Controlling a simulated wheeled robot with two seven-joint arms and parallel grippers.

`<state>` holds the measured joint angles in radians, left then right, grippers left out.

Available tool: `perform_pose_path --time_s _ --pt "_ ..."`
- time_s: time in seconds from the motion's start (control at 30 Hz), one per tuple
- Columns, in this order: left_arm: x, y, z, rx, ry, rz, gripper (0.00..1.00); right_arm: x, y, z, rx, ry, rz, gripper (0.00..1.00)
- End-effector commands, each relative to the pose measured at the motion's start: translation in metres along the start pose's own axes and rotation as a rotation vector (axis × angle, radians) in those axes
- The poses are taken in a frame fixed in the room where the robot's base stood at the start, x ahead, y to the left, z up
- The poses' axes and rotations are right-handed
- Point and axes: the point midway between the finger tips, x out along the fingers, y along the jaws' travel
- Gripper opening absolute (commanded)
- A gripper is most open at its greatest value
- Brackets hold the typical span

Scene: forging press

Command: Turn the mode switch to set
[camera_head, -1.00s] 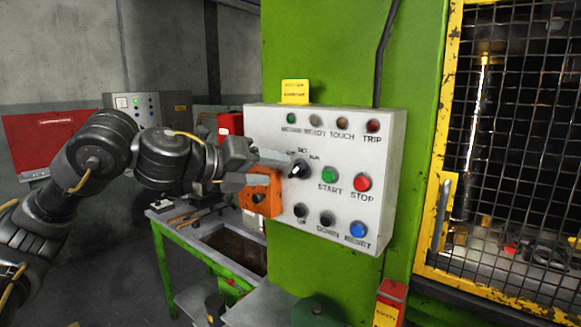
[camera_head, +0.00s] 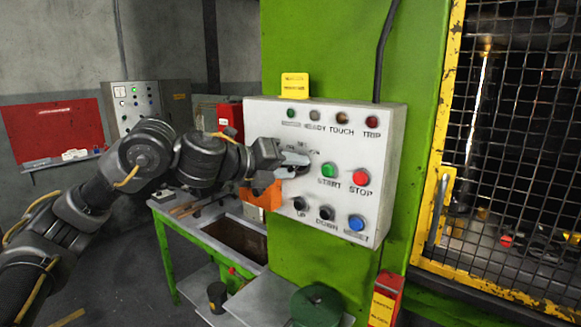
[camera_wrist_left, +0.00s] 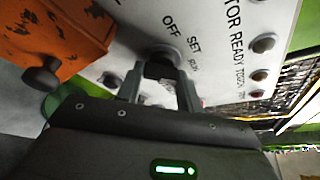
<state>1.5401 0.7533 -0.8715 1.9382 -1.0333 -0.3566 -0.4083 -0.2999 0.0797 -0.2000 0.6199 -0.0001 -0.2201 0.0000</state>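The mode switch is a black rotary knob on the white control panel (camera_head: 385,190), with OFF, SET and RUN printed beside it. It shows in the left wrist view (camera_wrist_left: 161,66), where its pointer is not clear. My left gripper (camera_head: 303,164) is at the panel over the switch and hides most of it in the head view. In the wrist view my left gripper's fingers (camera_wrist_left: 160,82) are apart, one on each side of the knob. I cannot tell whether they press on it. My right gripper is not in view.
START (camera_head: 328,170) and STOP (camera_head: 360,178) buttons are right of the switch; UP (camera_head: 299,203), DOWN (camera_head: 325,213) and blue RESET (camera_head: 356,223) are below. An orange box (camera_head: 262,195) sits close under the gripper. A mesh guard (camera_head: 515,140) stands at the right.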

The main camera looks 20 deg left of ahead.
Motion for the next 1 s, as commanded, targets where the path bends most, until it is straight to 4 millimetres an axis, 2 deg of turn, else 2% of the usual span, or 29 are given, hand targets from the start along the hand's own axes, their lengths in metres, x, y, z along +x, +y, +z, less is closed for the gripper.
perform_pose_path --time_s 0.1,0.47,1.0 --pt "0.0 0.0 0.0 0.0 0.0 0.0 0.14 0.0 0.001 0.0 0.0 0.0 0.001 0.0" --pt "0.001 0.003 -0.001 -0.079 -0.001 -0.032 0.14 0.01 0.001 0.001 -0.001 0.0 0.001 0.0" --pt "0.001 0.005 -0.002 -0.476 0.0 -0.197 0.14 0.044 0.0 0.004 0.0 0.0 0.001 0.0"
